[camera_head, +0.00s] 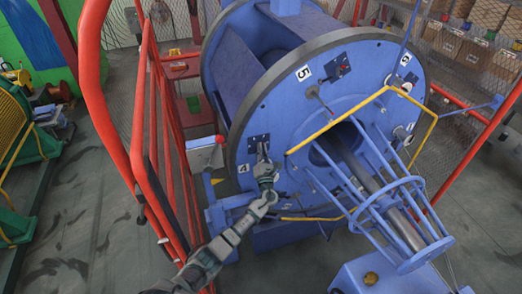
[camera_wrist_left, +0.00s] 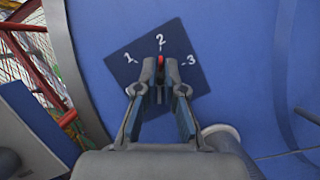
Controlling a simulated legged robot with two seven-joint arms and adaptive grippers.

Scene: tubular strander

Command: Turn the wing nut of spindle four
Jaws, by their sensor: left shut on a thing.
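The spindle four station is on the blue disc, by the label "4" (camera_head: 243,168). Its dark square plate (camera_head: 250,141) also shows in the wrist view (camera_wrist_left: 130,68), with marks 1, 2 and 3. My left gripper (camera_head: 263,152) reaches up to this plate. In the wrist view its fingertips (camera_wrist_left: 160,74) are closed together in front of the plate, gripping the wing nut (camera_wrist_left: 161,61). Only a small red part of the wing nut shows, just below the mark 2; the fingers hide the rest. My right gripper is not in view.
The large blue disc (camera_head: 285,108) carries other stations, including those labelled 5 (camera_head: 303,73) and 6 (camera_head: 405,59). A yellow bar (camera_head: 335,120) and a blue tubular cage (camera_head: 385,195) stand to the right. A red railing (camera_head: 152,165) stands close on the left.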

